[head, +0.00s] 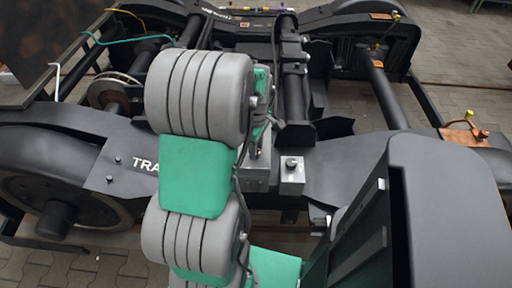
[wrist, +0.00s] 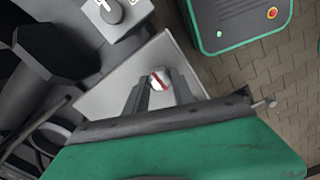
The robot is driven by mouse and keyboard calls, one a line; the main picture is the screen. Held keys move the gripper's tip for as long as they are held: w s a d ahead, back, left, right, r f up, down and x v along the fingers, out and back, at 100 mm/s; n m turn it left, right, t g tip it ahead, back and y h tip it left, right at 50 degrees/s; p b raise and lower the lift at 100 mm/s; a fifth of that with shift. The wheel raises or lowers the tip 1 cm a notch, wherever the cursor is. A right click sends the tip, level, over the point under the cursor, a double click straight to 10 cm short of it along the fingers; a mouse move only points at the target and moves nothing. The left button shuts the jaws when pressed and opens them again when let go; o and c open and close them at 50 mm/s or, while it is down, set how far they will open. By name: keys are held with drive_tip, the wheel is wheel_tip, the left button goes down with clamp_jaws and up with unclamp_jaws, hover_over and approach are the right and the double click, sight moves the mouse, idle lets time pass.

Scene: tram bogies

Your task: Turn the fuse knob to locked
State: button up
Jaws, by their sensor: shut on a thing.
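In the wrist view my gripper (wrist: 158,85) reaches down over a light grey panel (wrist: 95,100). Its two dark fingers are shut on a small knob with red and white on it, taken as the fuse knob (wrist: 161,77). Its red stripe lies at a slant. The fingers hide much of the knob, and I cannot read any lock marking. In the head view my grey and green arm hides the gripper and this knob.
A second grey box with a round dark knob (wrist: 111,12) and white labels is close by; the head view shows a grey box with a dark knob (head: 292,163). A green-edged cabinet (wrist: 240,20) with a red button stands beyond. Dark bogie frames (head: 345,165) surround the arm.

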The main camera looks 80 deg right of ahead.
clamp_jaws()
drive_tip(key=shift+m, duration=0.3)
drive_tip(key=m+p, duration=0.1)
drive_tip(key=m, duration=0.2)
drive_tip(key=shift+r+p, duration=0.1)
drive_tip(key=shift+p, duration=0.3)
drive_tip(key=m+p, duration=0.1)
drive_tip(key=m, duration=0.3)
drive_tip(key=shift+m, duration=0.4)
drive_tip(key=m+p, duration=0.1)
drive_tip(key=m, duration=0.3)
drive_tip(key=shift+m+p, duration=0.3)
drive_tip(key=shift+p, duration=0.1)
drive_tip(key=m+p, duration=0.1)
drive_tip(key=m, duration=0.3)
drive_tip(key=shift+m, duration=0.4)
drive_tip(key=o, duration=0.7)
unclamp_jaws()
drive_tip(key=shift+c, duration=0.2)
